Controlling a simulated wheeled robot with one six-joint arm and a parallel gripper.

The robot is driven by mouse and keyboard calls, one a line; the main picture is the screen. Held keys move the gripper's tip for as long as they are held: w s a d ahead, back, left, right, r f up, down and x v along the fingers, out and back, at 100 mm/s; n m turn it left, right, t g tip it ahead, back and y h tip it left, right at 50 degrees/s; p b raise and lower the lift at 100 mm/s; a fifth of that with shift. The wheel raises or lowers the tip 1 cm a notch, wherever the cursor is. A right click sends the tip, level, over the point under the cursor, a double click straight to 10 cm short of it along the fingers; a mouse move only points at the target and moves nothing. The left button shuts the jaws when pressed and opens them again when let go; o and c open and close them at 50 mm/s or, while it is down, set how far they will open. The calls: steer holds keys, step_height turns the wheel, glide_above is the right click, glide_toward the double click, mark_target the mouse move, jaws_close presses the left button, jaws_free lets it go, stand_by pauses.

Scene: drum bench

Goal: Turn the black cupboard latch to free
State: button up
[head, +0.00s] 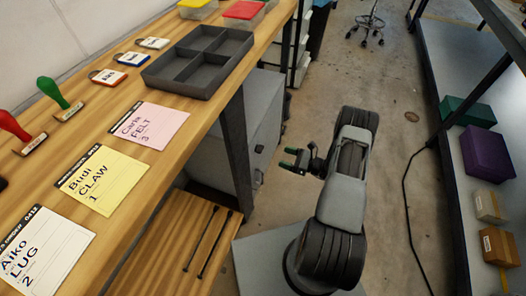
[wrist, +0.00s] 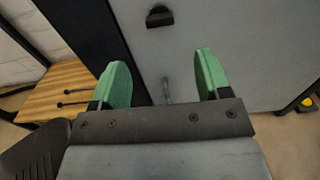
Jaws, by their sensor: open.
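A grey cupboard door (wrist: 235,45) fills much of the wrist view. A small black fitting, which looks like the latch (wrist: 159,17), is on the door near the top of that view. My gripper (wrist: 162,65) is open and empty, with its two green fingers apart and the latch beyond the fingertips. A slim grey piece (wrist: 166,90) shows on the door between the fingers. In the head view my gripper (head: 289,157) is to the right of the grey cupboard (head: 262,100), apart from it. Small dark fittings on its face are too small to tell apart there.
A wooden bench above the cupboard holds a grey divided tray (head: 200,65), paper cards (head: 103,182) and stamps. A lower wooden shelf (head: 180,240) with two dark rods is to the left of my base. Open floor (head: 390,120) is on the right, with a black cable.

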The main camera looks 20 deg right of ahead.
mark_target(259, 149)
steer(key=b+x, duration=0.1)
steer(key=x, duration=0.9)
steer(key=shift+w+a, duration=0.15)
steer(key=shift+a, duration=0.1)
steer(key=c, duration=0.9)
